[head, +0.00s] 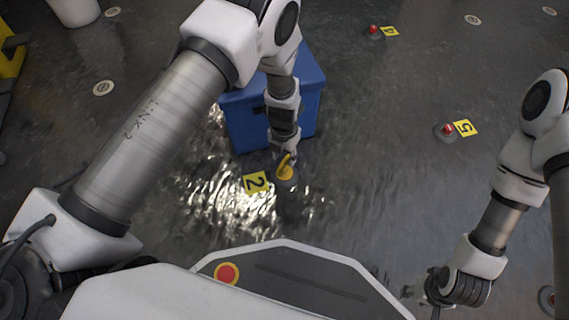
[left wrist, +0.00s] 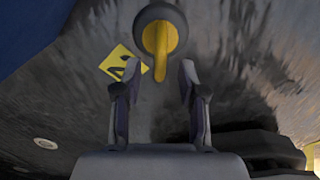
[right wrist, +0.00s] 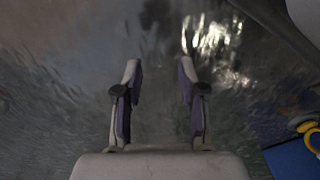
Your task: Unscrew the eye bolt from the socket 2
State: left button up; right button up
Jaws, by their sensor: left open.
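The yellow eye bolt (head: 286,170) stands in a dark round socket next to the yellow number 2 tag (head: 255,183). My left gripper (head: 285,157) is over the bolt in the head view. In the left wrist view, its open fingers (left wrist: 159,75) point toward the eye bolt (left wrist: 160,38), with the bolt's yellow loop end between or just beyond the tips; contact cannot be told. My right gripper (head: 438,298) is low at the right, away from the bolt. In the right wrist view its fingers (right wrist: 160,72) are apart with nothing between them.
A blue box (head: 240,122) stands just behind socket 2, close to my left wrist. Sockets with red-topped pieces sit by the number 5 tag (head: 465,128) and another tag (head: 390,31) further back. The wet, shiny floor between them is clear.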

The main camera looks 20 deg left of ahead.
pick_arm(q)
jog(key=shift+r+p, duration=0.3)
jog(key=shift+r, duration=0.5)
jog(key=shift+f, duration=0.1)
